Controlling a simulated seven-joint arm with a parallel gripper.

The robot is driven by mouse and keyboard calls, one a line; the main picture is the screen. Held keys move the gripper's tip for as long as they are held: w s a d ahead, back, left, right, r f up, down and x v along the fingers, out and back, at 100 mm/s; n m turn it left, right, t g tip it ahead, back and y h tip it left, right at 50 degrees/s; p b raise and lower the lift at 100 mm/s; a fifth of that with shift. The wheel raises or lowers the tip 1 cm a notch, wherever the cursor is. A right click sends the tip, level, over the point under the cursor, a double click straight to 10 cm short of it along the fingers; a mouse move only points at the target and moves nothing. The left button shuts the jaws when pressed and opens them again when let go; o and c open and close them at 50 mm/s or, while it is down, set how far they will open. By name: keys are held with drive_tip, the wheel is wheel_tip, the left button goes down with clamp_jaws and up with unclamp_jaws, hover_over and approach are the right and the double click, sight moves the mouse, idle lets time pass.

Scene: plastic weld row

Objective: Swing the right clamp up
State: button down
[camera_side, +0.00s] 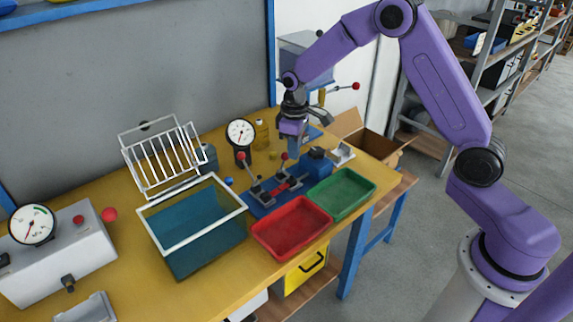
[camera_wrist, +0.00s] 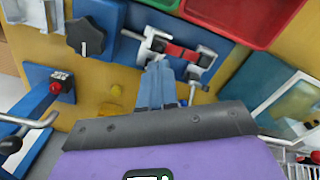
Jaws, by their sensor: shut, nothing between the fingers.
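A blue fixture base (camera_side: 262,208) on the bench carries two metal toggle clamps with a red part (camera_wrist: 182,52) between them. The right clamp (camera_side: 291,177) has a red-knobbed handle pointing upward in the side view. It appears left of the red part in the wrist view (camera_wrist: 150,46). The left clamp (camera_side: 259,188) also has a red-knobbed handle. My gripper (camera_side: 296,149) is above and behind the fixture, close to the right clamp. In the wrist view its blue fingers (camera_wrist: 158,68) are together and empty, and their tips partly hide the clamp area. Contact cannot be told.
A red tray (camera_side: 291,228) and a green tray (camera_side: 341,194) lie in front of the fixture. A blue block with a black knob (camera_wrist: 86,36) stands beside it. A dial gauge (camera_side: 240,132), a wire rack (camera_side: 162,160) and a teal bin (camera_side: 205,240) are to the left.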

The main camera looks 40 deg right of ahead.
idle(0.5)
drive_tip(key=shift+f, duration=1.9)
